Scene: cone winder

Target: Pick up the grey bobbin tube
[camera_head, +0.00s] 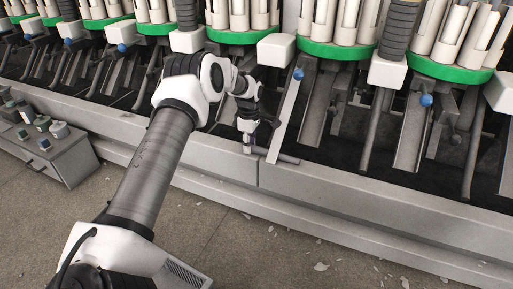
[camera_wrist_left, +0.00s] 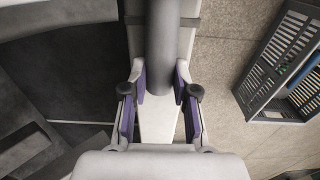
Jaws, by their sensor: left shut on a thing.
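The grey bobbin tube (camera_head: 284,158) lies along the pale front ledge of the winder, its right part showing beside my left gripper. My left gripper (camera_head: 248,146) is over the ledge at the tube's left end, and its arm hides part of the area. In the left wrist view the tube (camera_wrist_left: 162,40) runs from the top edge down between the purple-padded fingers of my left gripper (camera_wrist_left: 161,82). The fingers are shut on the tube's near end. I cannot tell any gap between tube and ledge. My right gripper is in neither view.
The ledge (camera_head: 345,203) runs along the winder's front. Green discs (camera_head: 335,50) with upright white tubes stand above slanted chutes. A grey box (camera_head: 60,160) with several small items on top stands at left. A slatted crate (camera_wrist_left: 270,60) shows in the wrist view. The floor in front is open.

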